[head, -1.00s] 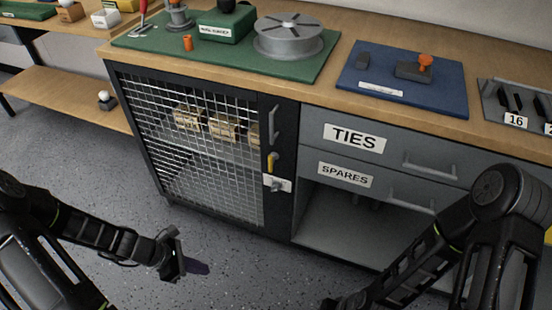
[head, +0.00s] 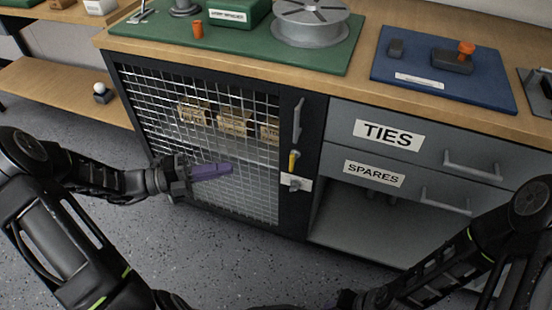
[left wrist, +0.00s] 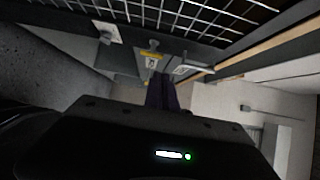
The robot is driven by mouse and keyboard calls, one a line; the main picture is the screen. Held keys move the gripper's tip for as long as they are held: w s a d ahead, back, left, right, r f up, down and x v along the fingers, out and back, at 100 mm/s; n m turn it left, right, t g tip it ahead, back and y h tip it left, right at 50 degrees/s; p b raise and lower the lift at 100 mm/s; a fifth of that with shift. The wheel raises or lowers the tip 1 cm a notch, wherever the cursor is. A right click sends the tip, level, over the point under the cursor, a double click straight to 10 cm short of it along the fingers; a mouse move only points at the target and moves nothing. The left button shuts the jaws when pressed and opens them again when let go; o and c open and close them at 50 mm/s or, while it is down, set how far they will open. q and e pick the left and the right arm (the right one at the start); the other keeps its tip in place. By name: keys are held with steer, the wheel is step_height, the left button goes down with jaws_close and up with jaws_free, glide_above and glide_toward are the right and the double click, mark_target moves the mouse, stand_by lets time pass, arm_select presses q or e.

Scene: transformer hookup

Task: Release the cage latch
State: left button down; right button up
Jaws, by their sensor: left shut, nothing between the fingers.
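The cage door (head: 200,130) of wire mesh in a dark frame is shut at the left of the bench. On its right frame are a grey bar handle (head: 298,118), a small yellow lever (head: 293,160) and, below that, a grey knob on a white plate (head: 297,184). The yellow lever (left wrist: 151,55) and the white plate (left wrist: 106,32) also show in the left wrist view. My left gripper (head: 230,169), with purple fingers, is shut and empty in front of the mesh, left of the yellow lever and apart from it.
Several boxes (head: 232,122) sit behind the mesh. Right of the cage are the TIES drawer (head: 430,143), the SPARES drawer (head: 410,185) and an open bay below. A green mat (head: 150,30) and a blue mat (head: 400,72) lie on the bench top. The floor in front is clear.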

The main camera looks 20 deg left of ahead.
arm_select(q)
steer(key=b+x, duration=0.5)
steer(key=x, duration=0.9)
